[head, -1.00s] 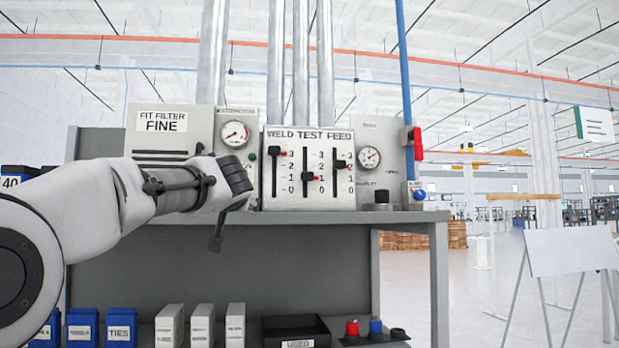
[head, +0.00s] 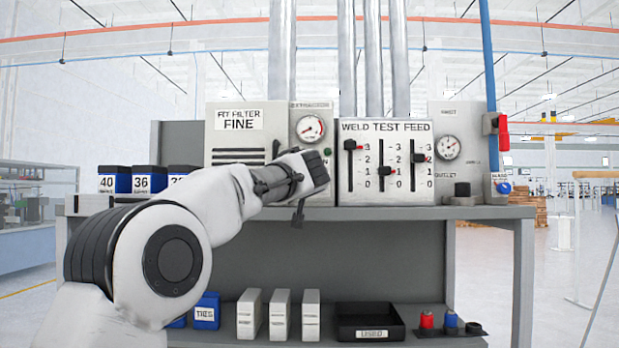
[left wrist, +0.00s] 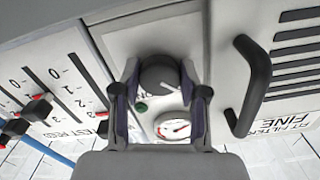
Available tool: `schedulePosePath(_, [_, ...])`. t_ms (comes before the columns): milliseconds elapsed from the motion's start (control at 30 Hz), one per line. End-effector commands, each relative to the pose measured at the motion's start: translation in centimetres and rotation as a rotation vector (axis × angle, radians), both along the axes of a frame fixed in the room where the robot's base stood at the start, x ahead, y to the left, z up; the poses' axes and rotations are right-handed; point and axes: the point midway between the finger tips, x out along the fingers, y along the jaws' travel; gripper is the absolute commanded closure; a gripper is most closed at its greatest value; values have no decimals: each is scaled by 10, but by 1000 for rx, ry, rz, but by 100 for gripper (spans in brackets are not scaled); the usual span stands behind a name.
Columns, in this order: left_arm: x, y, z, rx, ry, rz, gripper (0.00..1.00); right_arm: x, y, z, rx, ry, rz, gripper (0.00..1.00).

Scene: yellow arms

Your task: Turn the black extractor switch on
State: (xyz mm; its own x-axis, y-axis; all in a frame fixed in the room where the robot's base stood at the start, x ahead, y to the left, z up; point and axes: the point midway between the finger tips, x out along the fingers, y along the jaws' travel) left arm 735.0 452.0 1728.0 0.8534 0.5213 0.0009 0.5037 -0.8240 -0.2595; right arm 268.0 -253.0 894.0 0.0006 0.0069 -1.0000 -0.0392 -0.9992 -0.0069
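The black extractor switch, a round dark knob (left wrist: 160,75), shows in the left wrist view on the grey extractor panel (left wrist: 128,40). My left gripper (left wrist: 159,72) is open, with one finger on each side of the knob; I cannot tell whether they touch it. The knob's setting is not readable. In the head view my left gripper (head: 318,170) is in front of the panel's lower right, below the round gauge (head: 310,128), and hides the switch. A green lamp (head: 327,152) sits beside it. My right gripper is not in view.
The weld test feed panel (head: 387,150) with three sliders stands just right of the gripper. A vent handle (left wrist: 250,85) is close to one finger. The bench top (head: 400,212) lies below. Blue bins (head: 150,181) stand at the left.

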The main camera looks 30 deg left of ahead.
Motion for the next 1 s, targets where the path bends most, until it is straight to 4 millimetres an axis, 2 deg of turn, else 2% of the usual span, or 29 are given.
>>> schedulePosePath(67, [0, 1, 0, 0, 1, 1, 93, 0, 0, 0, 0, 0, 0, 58])
schedulePosePath(567, [0, 1, 0, 62, 38, 1, 93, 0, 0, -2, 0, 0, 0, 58])
schedulePosePath(1000, [-1, 1, 0, 352, 216, 2, 93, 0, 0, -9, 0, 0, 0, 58])
